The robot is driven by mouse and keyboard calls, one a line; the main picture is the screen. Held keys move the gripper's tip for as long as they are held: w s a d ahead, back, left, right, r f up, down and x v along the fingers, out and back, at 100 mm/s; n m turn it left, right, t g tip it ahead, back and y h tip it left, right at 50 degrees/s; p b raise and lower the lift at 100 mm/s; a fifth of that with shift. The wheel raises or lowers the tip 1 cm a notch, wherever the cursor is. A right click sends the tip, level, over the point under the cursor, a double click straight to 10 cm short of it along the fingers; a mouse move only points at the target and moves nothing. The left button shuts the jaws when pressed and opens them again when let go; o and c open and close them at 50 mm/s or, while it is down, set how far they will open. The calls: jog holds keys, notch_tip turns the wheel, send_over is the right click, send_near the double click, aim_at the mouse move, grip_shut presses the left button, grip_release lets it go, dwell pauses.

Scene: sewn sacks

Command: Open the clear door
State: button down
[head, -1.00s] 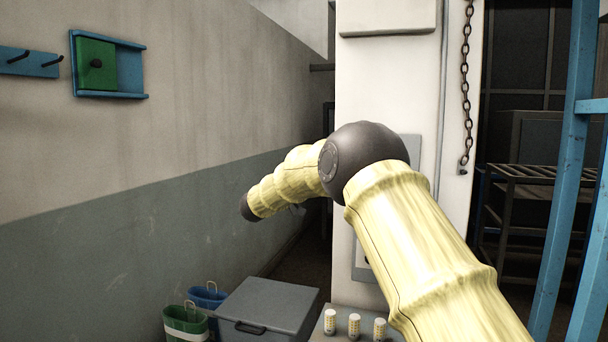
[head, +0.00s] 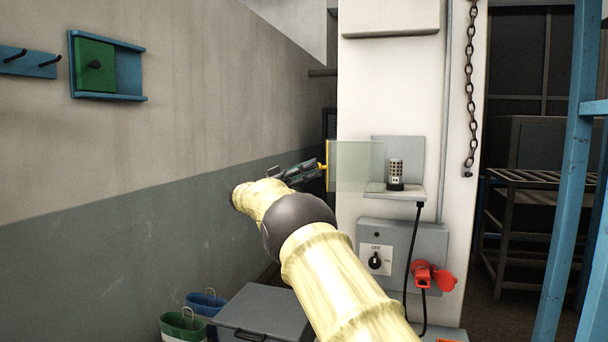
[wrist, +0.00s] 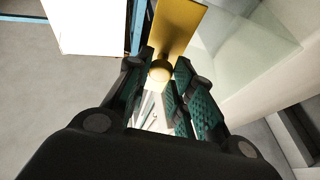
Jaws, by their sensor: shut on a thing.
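The clear door (head: 352,166) is a see-through greenish panel with a yellow handle strip (head: 323,163) on its left edge. In the head view it sticks out leftward from the small grey wall shelf (head: 411,191). The dark sensor-like device (head: 396,173) on that shelf shows uncovered to its right. My gripper (head: 314,169) is at the door's left edge.
Below the shelf is a grey switch box (head: 402,238) with a red plug (head: 432,276) and a hanging black cable. A grey chest (head: 265,308) and two baskets stand low at left. A blue frame (head: 566,170) stands at right. The left wall is clear near my arm.

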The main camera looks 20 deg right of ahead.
jog(key=shift+w+r+m+g+y+b, duration=0.2)
jog(key=shift+w+m+g+y+b, duration=0.3)
jog(key=shift+w+g, duration=0.5)
jog(key=shift+w, duration=0.25)
